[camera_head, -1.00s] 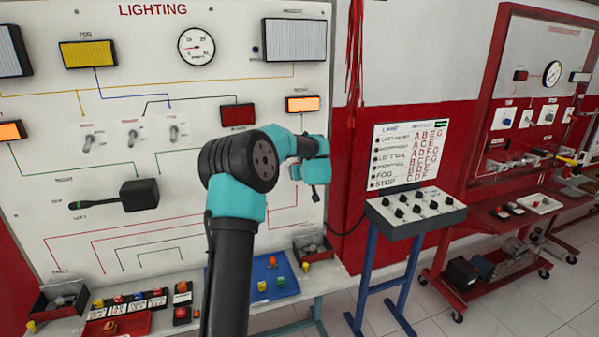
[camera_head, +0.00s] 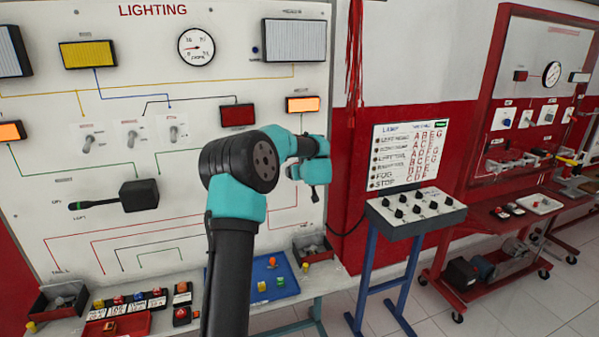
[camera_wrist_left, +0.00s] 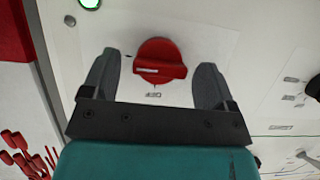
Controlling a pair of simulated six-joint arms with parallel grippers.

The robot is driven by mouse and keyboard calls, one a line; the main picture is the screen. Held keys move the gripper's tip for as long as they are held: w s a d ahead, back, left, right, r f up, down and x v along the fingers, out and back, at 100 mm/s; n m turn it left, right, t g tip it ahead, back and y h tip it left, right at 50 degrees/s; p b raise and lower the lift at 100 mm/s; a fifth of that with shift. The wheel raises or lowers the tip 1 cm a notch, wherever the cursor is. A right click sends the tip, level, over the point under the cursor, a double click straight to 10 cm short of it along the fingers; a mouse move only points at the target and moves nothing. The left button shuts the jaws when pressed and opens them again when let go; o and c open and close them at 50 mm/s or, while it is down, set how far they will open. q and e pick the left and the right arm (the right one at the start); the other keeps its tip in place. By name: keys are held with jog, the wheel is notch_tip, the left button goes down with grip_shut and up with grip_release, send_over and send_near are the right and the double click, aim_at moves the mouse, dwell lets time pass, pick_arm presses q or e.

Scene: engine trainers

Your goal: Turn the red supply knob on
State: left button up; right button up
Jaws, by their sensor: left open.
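The red supply knob (camera_wrist_left: 160,62) shows in the left wrist view on a white panel. It is round with a raised bar lying nearly across the picture and a pale mark at the bar's left end. My left gripper (camera_wrist_left: 158,72) is open, with one dark finger on each side of the knob and a small gap at both sides. In the head view my left wrist (camera_head: 310,172) is in front of the lighting board's right edge. The fingers and the knob are hidden there. My right gripper is in neither view.
The lighting board (camera_head: 60,190) carries lamps, toggle switches and a gauge (camera_head: 196,46). A lit green lamp (camera_wrist_left: 90,3) is near the knob. Red cables (camera_head: 355,50) hang right of the board. A switch console (camera_head: 415,210) stands further right. A blue tray (camera_head: 250,295) lies below.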

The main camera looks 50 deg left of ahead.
pick_arm(q)
jog(key=v, duration=1.7)
jog(key=shift+r, duration=0.2)
jog(key=shift+s+d, duration=0.1)
jog(key=d+f+m+t+h, duration=0.1)
jog(key=d+f+m+h, duration=0.2)
jog(key=d+f, duration=0.55)
jog(key=w+d+f+m+t+h, duration=0.1)
jog(key=d+f+m+h, duration=0.2)
jog(key=f, duration=1.1)
jog(key=d+f+m+t+h, duration=0.1)
jog(key=d+f+m+h, duration=0.15)
jog(key=d+f, duration=0.6)
jog(key=s+d+f+m+g+h, duration=0.1)
jog(key=s+d+f+g+h, duration=0.2)
jog(key=s+d+f, duration=0.4)
jog(key=s+d+f+m+g+h, duration=0.2)
jog(key=s+d+f+g+h, duration=0.2)
jog(key=s+d+f, duration=0.3)
jog(key=s+f+h, duration=0.1)
jog(key=s+f, duration=0.4)
jog(key=s, duration=0.2)
jog(key=shift+s+g, duration=0.3)
jog(key=shift+s, duration=0.1)
jog(key=shift+a, duration=0.15)
